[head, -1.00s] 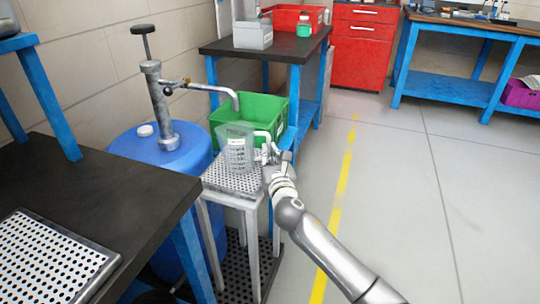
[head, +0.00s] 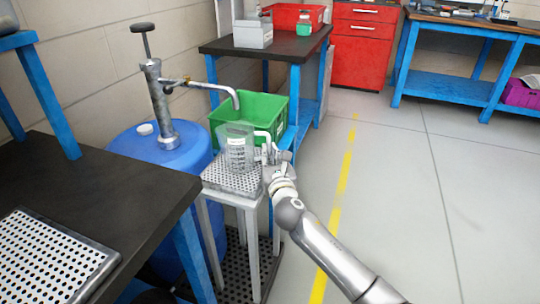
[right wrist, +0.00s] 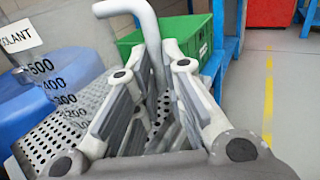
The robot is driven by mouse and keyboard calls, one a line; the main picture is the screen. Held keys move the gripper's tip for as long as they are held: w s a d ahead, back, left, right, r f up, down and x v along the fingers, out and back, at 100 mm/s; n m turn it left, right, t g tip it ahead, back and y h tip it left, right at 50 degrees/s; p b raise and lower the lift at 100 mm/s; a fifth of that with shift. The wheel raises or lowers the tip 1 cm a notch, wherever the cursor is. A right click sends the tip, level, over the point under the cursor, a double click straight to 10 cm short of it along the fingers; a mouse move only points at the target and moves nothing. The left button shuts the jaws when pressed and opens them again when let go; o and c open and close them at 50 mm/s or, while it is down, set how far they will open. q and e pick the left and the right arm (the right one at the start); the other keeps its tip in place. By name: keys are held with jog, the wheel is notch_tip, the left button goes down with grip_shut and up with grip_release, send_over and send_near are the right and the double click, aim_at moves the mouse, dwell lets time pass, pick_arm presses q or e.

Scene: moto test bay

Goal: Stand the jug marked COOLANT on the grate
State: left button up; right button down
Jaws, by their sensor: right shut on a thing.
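The clear jug (head: 236,150) is upright under the pump spout, at the small grey stand. Its base is over the perforated grate (head: 231,182) on that stand; I cannot tell whether it touches. In the right wrist view the jug's label (right wrist: 20,36) reads "OLANT", the rest cut off, above a printed scale. My right gripper (head: 268,156) is shut on the jug's handle, on the jug's right side. The pale handle (right wrist: 150,38) passes between the jaws in the right wrist view. My left gripper is not in view.
A hand pump (head: 160,100) on a blue drum (head: 165,160) reaches its spout (head: 235,98) over the jug. A green bin (head: 270,107) is close behind. Another perforated tray (head: 45,262) lies on the black bench at left. The floor at right is clear.

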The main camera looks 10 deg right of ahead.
jog(key=c, duration=1.5)
grip_release()
jog(key=shift+o, duration=0.3)
jog(key=s, duration=1.2)
jog(key=shift+a, duration=0.35)
